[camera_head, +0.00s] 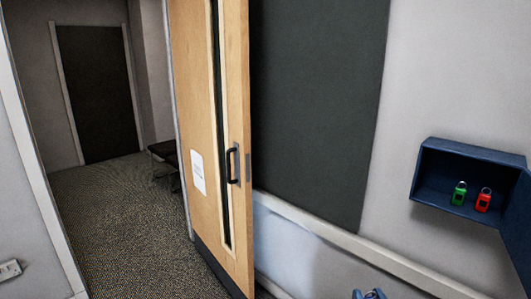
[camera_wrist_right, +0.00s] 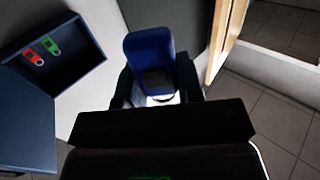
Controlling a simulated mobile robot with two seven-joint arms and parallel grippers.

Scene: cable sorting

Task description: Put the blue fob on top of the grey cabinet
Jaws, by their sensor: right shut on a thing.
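The blue fob (camera_wrist_right: 148,48) shows in the right wrist view as a dark blue, rounded block with a dark patch on its lower part. My right gripper (camera_head: 369,294) is shut on it, with a dark finger on each side. In the head view only the tip of this gripper shows at the bottom edge, right of centre, and the fob is too small there to make out clearly. I cannot make out a grey cabinet in either view. My left gripper is not in view.
An open blue wall box (camera_head: 432,172) at the right holds a green fob (camera_head: 459,193) and a red fob (camera_head: 483,200). Its door hangs open at the right edge. A wooden door (camera_head: 208,130) stands open at the left, with a dark chair (camera_head: 163,152) beyond.

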